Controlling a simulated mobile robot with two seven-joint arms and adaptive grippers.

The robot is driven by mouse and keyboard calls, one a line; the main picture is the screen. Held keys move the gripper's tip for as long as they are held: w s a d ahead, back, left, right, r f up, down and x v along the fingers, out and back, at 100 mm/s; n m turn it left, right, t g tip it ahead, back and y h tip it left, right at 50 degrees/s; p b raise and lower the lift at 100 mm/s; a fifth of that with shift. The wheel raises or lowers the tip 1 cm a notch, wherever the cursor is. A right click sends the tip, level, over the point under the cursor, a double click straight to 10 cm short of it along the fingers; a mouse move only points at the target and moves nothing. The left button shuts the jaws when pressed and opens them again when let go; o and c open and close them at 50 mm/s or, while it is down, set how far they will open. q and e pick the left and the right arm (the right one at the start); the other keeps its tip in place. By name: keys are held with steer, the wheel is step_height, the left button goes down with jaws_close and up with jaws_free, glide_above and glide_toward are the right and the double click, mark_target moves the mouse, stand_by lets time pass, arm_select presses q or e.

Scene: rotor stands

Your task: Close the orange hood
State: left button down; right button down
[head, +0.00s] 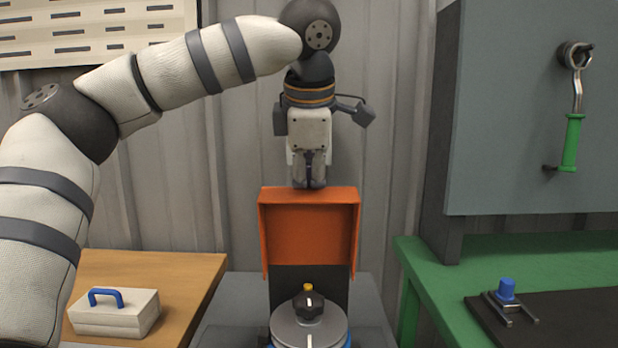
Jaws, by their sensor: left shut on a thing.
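The orange hood (309,232) stands raised in the middle of the head view, above a dark panel and a round grey rotor unit (309,325). My left gripper (309,186) comes down from above and is shut on the hood's top edge. The exact contact of the fingertips is partly hidden by the gripper. The rotor unit below is uncovered and has a dark knob with a yellow top (308,293). My right gripper is not in view.
A wooden table (185,270) on the left holds a pale box with a blue handle (117,312). On the right is a green bench (560,262) with a dark mat and a blue-topped part (506,292). A green-handled tool (572,140) hangs on a grey cabinet.

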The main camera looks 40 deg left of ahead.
mark_target(309, 198)
arm_select(q)
steer(key=shift+f, duration=0.15)
steer(key=shift+s+d, duration=0.1)
steer(key=shift+s, duration=0.05)
steer(key=shift+s+d+r, duration=0.3)
steer(key=shift+s+d, duration=0.45)
steer(key=shift+s, duration=0.15)
steer(key=shift+s+d+f, duration=0.15)
steer(key=shift+s+d, duration=0.7)
steer(key=shift+s, duration=0.2)
steer(key=c, duration=1.4)
jaws_free()
steer(key=shift+c, duration=0.2)
steer(key=v, duration=0.6)
